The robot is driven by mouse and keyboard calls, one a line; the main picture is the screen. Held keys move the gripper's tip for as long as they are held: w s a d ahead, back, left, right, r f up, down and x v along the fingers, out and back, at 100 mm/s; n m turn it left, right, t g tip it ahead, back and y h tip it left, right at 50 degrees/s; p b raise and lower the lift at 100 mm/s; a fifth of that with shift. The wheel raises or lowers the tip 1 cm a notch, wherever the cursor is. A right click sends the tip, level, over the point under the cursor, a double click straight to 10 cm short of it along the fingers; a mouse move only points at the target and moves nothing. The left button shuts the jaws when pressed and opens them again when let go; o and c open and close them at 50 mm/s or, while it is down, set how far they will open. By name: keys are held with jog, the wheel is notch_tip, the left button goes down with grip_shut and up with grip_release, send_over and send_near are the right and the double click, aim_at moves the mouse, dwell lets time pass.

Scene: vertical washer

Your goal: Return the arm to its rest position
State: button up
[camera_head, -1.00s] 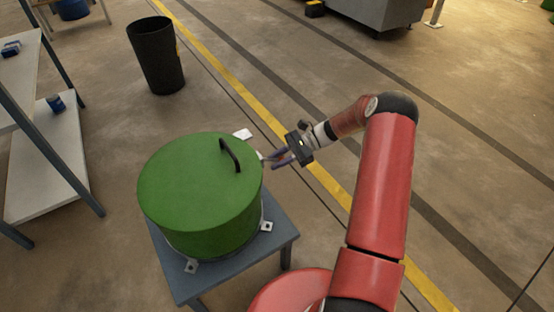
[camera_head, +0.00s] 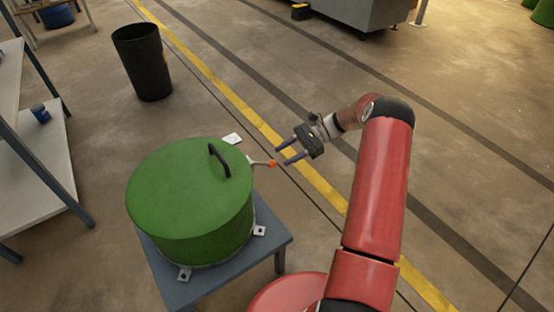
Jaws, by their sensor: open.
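My gripper (camera_head: 281,153) is open at the end of my red arm (camera_head: 378,190). Its two dark fingers point left toward the green washer. The washer (camera_head: 192,205) is a green drum with a dark handle (camera_head: 220,160) on its lid. A thin lever with an orange tip (camera_head: 272,163) sticks out from the washer's right side. The fingers hold nothing.
The washer stands on a grey-blue table (camera_head: 278,243). A black bin (camera_head: 142,62) stands on the floor behind it. Shelves (camera_head: 45,165) are at the left edge. A grey metal cabinet (camera_head: 365,14) is at the top. The floor right of my arm is clear.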

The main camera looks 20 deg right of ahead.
jog(key=shift+d+r, duration=0.1)
jog(key=shift+d, duration=0.25)
jog(key=s+a+r+n+h, duration=0.4)
jog(key=s+r+h, duration=0.15)
jog(key=r, duration=0.35)
jog(key=s+a+r+n+h, duration=0.35)
jog(key=s+r, duration=0.25)
jog(key=r, duration=0.3)
jog(key=s+r+n+t+h, duration=0.2)
jog(key=s+r+n+t, duration=0.1)
jog(key=s, duration=0.6)
jog(key=s+r+n+t+h, duration=0.3)
jog(key=s+n+t, duration=0.1)
jog(key=s, duration=0.5)
jog(key=shift+s+a+r+t, duration=0.2)
jog(key=shift+s+a+t, duration=0.1)
jog(key=shift+s+a, duration=0.15)
